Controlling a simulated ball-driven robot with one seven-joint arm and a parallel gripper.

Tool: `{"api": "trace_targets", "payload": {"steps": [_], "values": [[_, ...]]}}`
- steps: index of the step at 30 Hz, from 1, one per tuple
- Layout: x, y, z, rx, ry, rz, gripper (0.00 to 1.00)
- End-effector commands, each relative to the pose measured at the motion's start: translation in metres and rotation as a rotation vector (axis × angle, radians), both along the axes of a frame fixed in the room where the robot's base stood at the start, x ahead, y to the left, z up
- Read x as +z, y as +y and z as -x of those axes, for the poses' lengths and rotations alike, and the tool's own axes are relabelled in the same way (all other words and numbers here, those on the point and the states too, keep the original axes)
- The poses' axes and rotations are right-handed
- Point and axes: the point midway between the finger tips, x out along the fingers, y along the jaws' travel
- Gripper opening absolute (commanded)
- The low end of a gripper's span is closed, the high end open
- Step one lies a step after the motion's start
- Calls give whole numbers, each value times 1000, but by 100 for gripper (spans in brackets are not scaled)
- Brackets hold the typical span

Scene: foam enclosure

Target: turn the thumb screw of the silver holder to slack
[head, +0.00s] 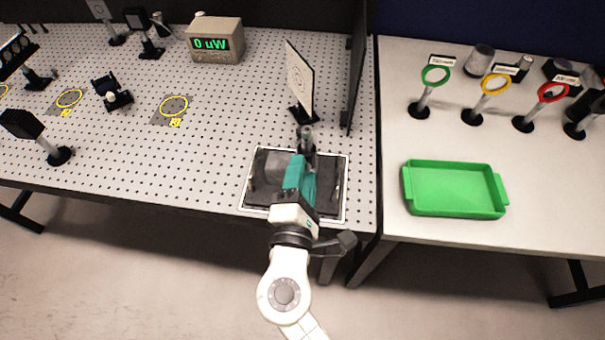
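My gripper (302,160), with teal sides, reaches over a black foam pad (262,200) with a white border at the front right of the perforated table. A small grey upright part (306,139) shows just beyond the gripper's far end. I cannot tell whether it is the silver holder, and no thumb screw can be made out. A dull grey rounded piece (278,165) lies on the foam just left of the gripper. The gripper's body hides its fingertips and part of the foam, so whether it is open or touching anything is not clear.
A white target card (300,82) on a black base and a tall black panel (356,75) stand behind the foam. A meter (215,42) reads 0 uW. On the right table are a green tray (453,190) and several ringed posts.

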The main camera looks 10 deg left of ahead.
Motion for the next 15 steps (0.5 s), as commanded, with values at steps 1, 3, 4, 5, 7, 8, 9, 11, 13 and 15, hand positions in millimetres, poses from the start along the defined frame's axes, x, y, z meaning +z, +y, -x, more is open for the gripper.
{"api": "trace_targets", "payload": {"steps": [1,3,4,5,7,8,9,11,13,15], "values": [[0,0,0,-1,0,0,53],[1,0,0,-1,-1,-1,53],[1,0,0,-1,-1,-1,53],[1,0,0,-1,-2,-1,53],[1,0,0,-1,-2,-1,53],[1,0,0,-1,-2,-1,53],[0,0,2,-1,-1,-1,53],[0,0,6,-1,-1,-1,53],[-1,1,14,0,-1,-1,53],[-2,1,26,2,0,-2,53]]}}
